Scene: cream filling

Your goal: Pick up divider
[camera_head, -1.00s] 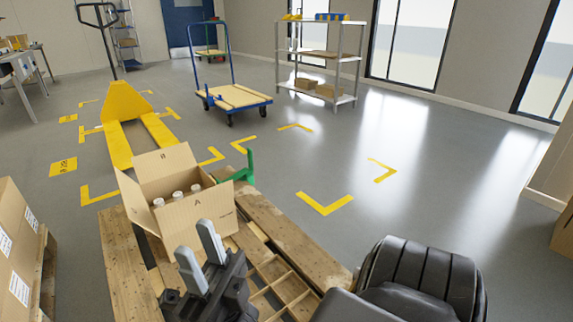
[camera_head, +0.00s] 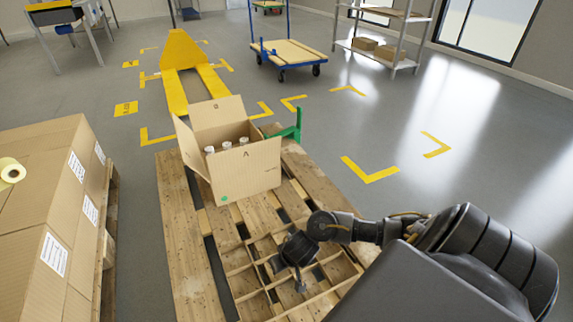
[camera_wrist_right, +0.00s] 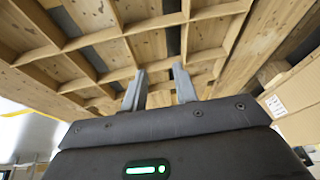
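The divider (camera_head: 238,284) is a tan lattice of thin crossed strips lying flat on the wooden pallet. It also shows in the right wrist view (camera_wrist_right: 122,52), with its cells across the upper part. My right gripper (camera_head: 302,284) points down over the divider in the head view. In the right wrist view its two fingers (camera_wrist_right: 160,88) are apart with nothing visible between them. I cannot tell whether the fingertips touch a strip. An open cardboard box (camera_head: 250,170) with several white-capped bottles (camera_head: 227,146) stands behind the divider. My left gripper is out of view.
The wooden pallet (camera_head: 184,240) lies under the box and divider. A green tool or handle (camera_head: 298,125) stands beside the box. Stacked cartons (camera_head: 40,200) with a tape roll (camera_head: 11,172) are at the left. A yellow pallet jack (camera_head: 180,75) stands behind. Open floor lies to the right.

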